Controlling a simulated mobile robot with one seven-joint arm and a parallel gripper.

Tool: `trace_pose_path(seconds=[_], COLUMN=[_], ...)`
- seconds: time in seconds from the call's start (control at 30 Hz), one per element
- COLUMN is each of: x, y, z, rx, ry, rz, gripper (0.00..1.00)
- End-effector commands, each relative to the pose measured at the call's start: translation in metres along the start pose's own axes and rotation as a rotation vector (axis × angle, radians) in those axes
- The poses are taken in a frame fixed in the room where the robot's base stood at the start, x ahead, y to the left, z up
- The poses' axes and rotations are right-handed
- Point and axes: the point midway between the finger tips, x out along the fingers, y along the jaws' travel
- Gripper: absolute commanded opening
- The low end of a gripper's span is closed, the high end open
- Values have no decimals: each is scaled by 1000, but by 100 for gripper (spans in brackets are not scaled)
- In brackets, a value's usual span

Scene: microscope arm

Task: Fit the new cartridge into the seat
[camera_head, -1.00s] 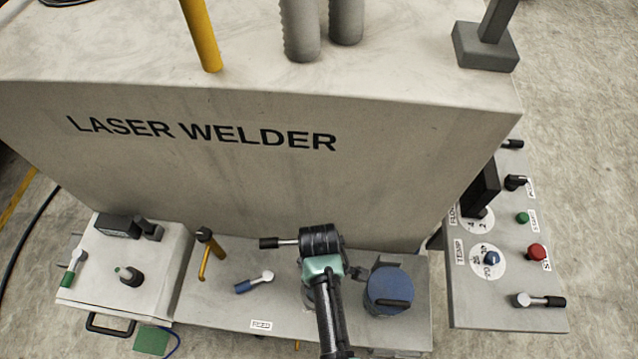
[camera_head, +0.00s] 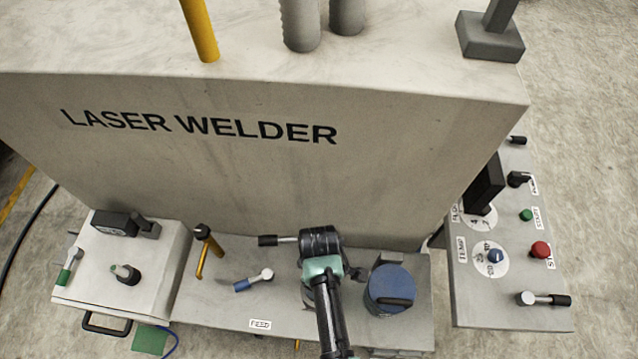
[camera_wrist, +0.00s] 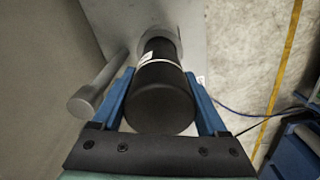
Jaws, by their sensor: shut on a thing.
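The cartridge (camera_wrist: 160,98), a black cylinder with a pale label band, lies between the blue fingers of my gripper (camera_wrist: 160,78) in the wrist view. My gripper is shut on it. The cartridge's far end meets a grey round collar (camera_wrist: 157,40), which looks like the seat, on a grey surface. How deep it sits there I cannot tell. In the head view, my arm covers the cartridge and seat, and my fingers are hidden.
A grey rod (camera_wrist: 82,103) stands close left of my fingers. A blue round lid (camera_head: 391,288) is close right. The welder body (camera_head: 250,190) rises behind.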

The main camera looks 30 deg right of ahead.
Motion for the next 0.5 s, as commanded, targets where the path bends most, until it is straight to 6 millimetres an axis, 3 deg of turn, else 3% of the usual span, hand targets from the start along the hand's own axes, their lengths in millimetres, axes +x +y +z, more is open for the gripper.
trace_pose_path(seconds=[0.5], x=[13], y=[1], z=[-1], rx=[0], ry=[1], rz=[1], gripper=[0])
